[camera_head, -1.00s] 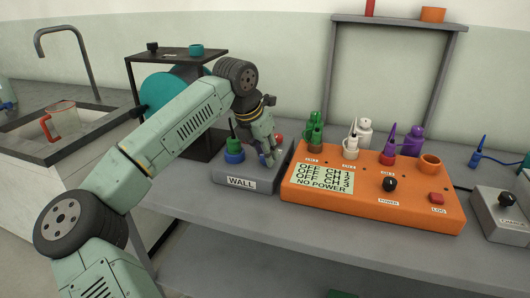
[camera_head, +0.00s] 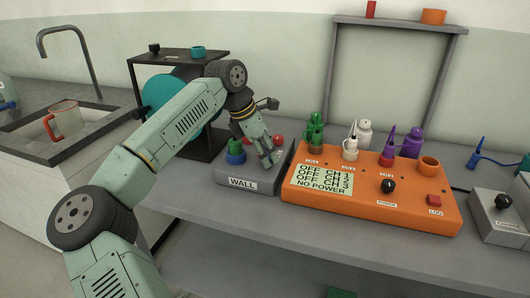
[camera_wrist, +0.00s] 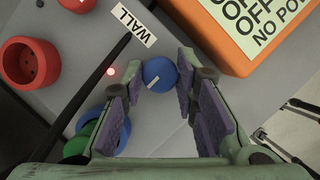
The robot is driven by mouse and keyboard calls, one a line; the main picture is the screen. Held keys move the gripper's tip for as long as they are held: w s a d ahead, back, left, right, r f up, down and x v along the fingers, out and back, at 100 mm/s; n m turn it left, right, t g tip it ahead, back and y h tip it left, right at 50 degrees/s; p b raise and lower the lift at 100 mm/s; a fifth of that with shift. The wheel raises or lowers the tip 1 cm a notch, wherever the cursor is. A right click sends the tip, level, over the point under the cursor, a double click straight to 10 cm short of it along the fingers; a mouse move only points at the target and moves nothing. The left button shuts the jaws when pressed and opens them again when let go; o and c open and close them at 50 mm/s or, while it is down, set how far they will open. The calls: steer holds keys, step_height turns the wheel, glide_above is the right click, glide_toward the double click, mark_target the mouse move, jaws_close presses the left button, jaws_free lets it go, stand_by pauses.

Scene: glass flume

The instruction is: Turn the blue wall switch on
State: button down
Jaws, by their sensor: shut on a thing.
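The blue wall switch (camera_wrist: 160,73) is a round blue knob with a white mark line, on the grey box labelled WALL (camera_head: 222,176). In the wrist view it sits between my fingertips, beside a small glowing red light (camera_wrist: 110,71). My gripper (camera_wrist: 160,80) is shut on the knob, with purple-padded fingers on either side. In the head view my gripper (camera_head: 271,162) reaches down onto the right part of the WALL box and hides the knob. The white mark on the knob slants towards the lower left in the wrist view.
A blue socket (camera_head: 236,158) with a green plug stands left of my gripper on the box. Red sockets (camera_wrist: 30,62) are also on it. The orange box (camera_head: 410,210), reading OFF on its channels and NO POWER, stands close on the right.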

steer(key=c, duration=1.3)
jaws_free()
steer(key=v, duration=1.2)
steer(key=shift+r, duration=0.1)
